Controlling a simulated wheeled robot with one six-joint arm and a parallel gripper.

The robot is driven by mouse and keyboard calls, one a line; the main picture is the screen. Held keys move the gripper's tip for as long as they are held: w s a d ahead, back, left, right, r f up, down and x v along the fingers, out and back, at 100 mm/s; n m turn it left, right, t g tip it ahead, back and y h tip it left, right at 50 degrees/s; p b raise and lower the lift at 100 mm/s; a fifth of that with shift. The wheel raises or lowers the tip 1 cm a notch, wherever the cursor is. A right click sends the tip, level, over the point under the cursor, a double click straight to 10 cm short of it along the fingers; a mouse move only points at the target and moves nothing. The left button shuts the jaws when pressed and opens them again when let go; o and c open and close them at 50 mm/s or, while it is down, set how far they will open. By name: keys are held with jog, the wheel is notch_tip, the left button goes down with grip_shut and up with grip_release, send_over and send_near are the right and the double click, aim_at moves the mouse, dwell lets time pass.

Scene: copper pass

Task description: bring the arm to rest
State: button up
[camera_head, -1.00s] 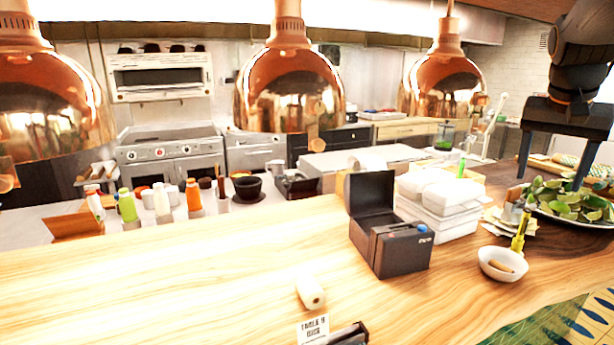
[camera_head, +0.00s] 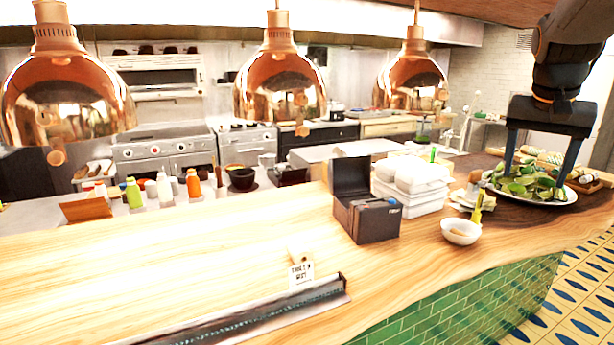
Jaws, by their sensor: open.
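My gripper (camera_head: 538,170) hangs at the upper right of the picture, pointing down, with its two blue-grey fingers spread apart. It is open and I see nothing held between the fingers. A white plate (camera_head: 527,201) of lime wedges (camera_head: 541,186) shows behind and between the fingertips. I cannot tell whether the fingertips touch the limes or only stand in front of them. My arm comes down from the top right corner.
A wooden counter (camera_head: 170,258) bears a black box (camera_head: 365,215) with its lid up, white containers (camera_head: 412,180), a white bowl (camera_head: 460,231), a paper roll and a sign (camera_head: 301,274). Copper lamps (camera_head: 279,88) hang above. Tiled floor (camera_head: 570,300) lies at right.

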jog(key=s+a+f+n+y, duration=0.25)
jog(key=a+f+n, duration=0.35)
jog(key=a+f, duration=1.45)
jog(key=s+a+f+n, duration=0.3)
jog(key=s+a+f, duration=0.35)
jog(key=a, duration=0.25)
notch_tip(320, 180, down, 10)
jog(key=s+g+b, duration=0.1)
jog(key=g+b, duration=0.1)
jog(key=b, duration=0.8)
jog(key=shift+f+g+y, duration=0.2)
jog(key=shift+g+y, duration=0.1)
jog(key=shift+y, duration=0.05)
